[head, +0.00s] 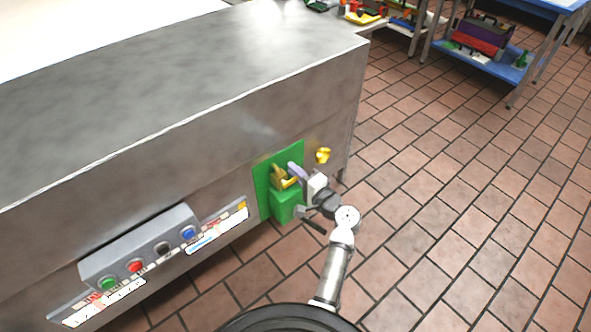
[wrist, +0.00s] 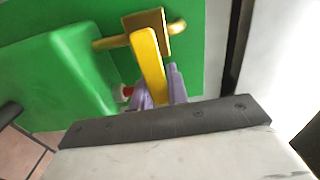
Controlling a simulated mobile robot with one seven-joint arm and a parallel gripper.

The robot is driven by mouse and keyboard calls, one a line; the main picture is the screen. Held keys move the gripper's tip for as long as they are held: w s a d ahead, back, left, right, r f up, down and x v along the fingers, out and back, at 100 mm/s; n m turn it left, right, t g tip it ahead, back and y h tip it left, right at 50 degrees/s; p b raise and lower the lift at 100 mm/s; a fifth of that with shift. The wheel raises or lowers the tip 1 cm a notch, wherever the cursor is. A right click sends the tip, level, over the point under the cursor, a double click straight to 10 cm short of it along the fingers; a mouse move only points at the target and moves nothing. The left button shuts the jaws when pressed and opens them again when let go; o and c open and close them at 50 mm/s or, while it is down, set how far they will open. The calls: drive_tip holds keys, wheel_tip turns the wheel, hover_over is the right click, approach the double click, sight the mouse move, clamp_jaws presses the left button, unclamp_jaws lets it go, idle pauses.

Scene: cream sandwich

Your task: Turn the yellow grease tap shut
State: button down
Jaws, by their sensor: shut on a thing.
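The yellow grease tap (head: 280,176) is on a green panel (head: 262,180) on the side of the steel counter. In the wrist view, its yellow lever (wrist: 150,68) runs from a square yellow plate down between the lilac fingers of my gripper (wrist: 157,90). My gripper (head: 297,171) is shut on the lever; the fingers hide its lower end. A yellow pipe (wrist: 108,43) shows on both sides of the tap. A green box (head: 287,206) sticks out below the tap, close to my gripper.
A separate yellow knob (head: 323,155) is on the counter side, right of the panel. A control box (head: 140,247) with several coloured buttons is at the left. The steel counter (head: 200,75) blocks that side. Open tiled floor (head: 450,210) lies to the right.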

drive_tip(key=shift+f+m, duration=0.15)
drive_tip(key=shift+m, duration=0.15)
drive_tip(key=c, duration=1.4)
unclamp_jaws()
drive_tip(key=shift+o, duration=0.2)
drive_tip(key=b+v, duration=0.2)
drive_tip(key=v, duration=1.2)
